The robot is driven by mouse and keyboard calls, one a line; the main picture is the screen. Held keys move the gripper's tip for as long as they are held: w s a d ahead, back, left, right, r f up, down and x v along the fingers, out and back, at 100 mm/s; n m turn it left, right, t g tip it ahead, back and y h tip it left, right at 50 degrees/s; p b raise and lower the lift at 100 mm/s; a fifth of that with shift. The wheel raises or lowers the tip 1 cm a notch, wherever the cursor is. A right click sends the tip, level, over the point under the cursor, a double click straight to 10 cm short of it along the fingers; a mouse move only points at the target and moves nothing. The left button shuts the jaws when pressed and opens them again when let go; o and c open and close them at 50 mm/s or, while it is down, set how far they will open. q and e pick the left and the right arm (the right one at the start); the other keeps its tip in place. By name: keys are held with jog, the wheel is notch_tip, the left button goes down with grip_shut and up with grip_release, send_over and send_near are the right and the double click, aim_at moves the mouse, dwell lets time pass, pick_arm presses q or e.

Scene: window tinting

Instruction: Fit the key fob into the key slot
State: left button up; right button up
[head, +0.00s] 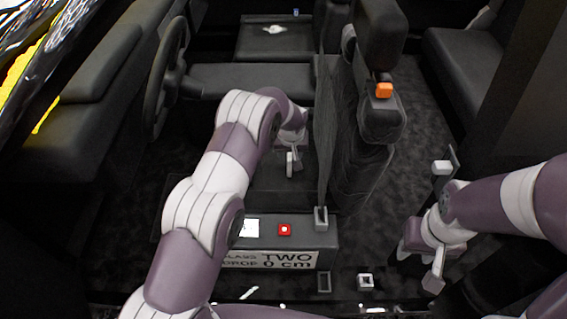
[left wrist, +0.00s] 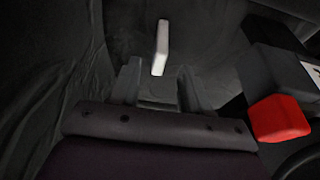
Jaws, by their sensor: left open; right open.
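My left gripper (head: 293,158) is low between the dashboard side and the seat; its arm covers part of the view. In the left wrist view its two dark fingers (left wrist: 160,88) stand apart with nothing between them. A pale upright bar (left wrist: 160,47) shows just beyond the fingertips; I cannot tell whether it is the key fob. My right gripper (head: 419,264) is open and empty at the right, above the dark floor. I cannot identify the key slot with certainty in either view.
A dark seat (head: 352,150) with an orange block (head: 384,90) stands right of my left gripper. A low box carries a red button (head: 284,229), a white square (head: 251,228) and a text label (head: 270,261). A steering wheel (head: 165,80) is at left.

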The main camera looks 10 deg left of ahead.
aim_at(290, 157)
pick_arm(q)
jog(key=x, duration=0.5)
jog(key=b+x, duration=0.1)
jog(key=x, duration=0.2)
jog(key=shift+w+r, duration=0.15)
jog(key=shift+w, duration=0.15)
jog(key=shift+s+r, duration=0.1)
grip_shut()
